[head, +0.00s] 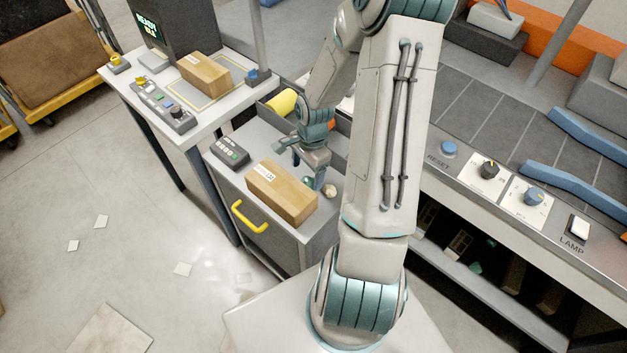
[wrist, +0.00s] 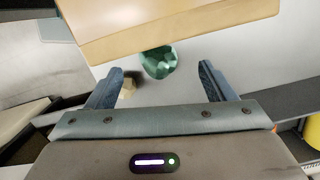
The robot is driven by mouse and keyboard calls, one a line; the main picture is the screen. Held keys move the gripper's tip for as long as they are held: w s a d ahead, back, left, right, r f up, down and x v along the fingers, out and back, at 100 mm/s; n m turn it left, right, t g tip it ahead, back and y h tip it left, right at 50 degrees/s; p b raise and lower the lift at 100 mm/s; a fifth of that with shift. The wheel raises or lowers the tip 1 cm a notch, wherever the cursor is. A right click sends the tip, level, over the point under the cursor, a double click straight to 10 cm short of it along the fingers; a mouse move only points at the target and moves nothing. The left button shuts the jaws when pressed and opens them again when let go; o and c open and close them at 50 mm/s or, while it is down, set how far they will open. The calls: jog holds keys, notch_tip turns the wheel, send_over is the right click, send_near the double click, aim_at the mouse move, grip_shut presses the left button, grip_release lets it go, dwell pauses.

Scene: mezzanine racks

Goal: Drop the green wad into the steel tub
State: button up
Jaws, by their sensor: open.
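The green wad (wrist: 158,62) is crumpled and dark green. In the wrist view it lies on a pale surface between and slightly beyond my fingertips, partly covered by a cardboard box (wrist: 170,25). My gripper (wrist: 161,76) is open, with a gap on both sides of the wad. In the head view my gripper (head: 308,172) points down over the grey cabinet top, just behind the box (head: 282,192). A bit of green (head: 306,182) shows beside its fingers there. I cannot make out a clear steel tub; my arm hides part of the scene.
A small tan piece (wrist: 130,84) lies near the left finger, and a brownish lump (head: 329,190) sits right of the gripper. A grey bin with a yellow roll (head: 282,103) stands at the cabinet's back. A keypad (head: 230,151) lies left. A control bench (head: 500,185) is at right.

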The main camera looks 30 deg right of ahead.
aim_at(307, 179)
jog(key=shift+f+p, duration=0.4)
jog(key=shift+f, duration=2.1)
jog(key=c, duration=1.1)
jog(key=shift+c, duration=0.5)
jog(key=shift+w+r, duration=0.1)
jog(key=shift+r, duration=0.1)
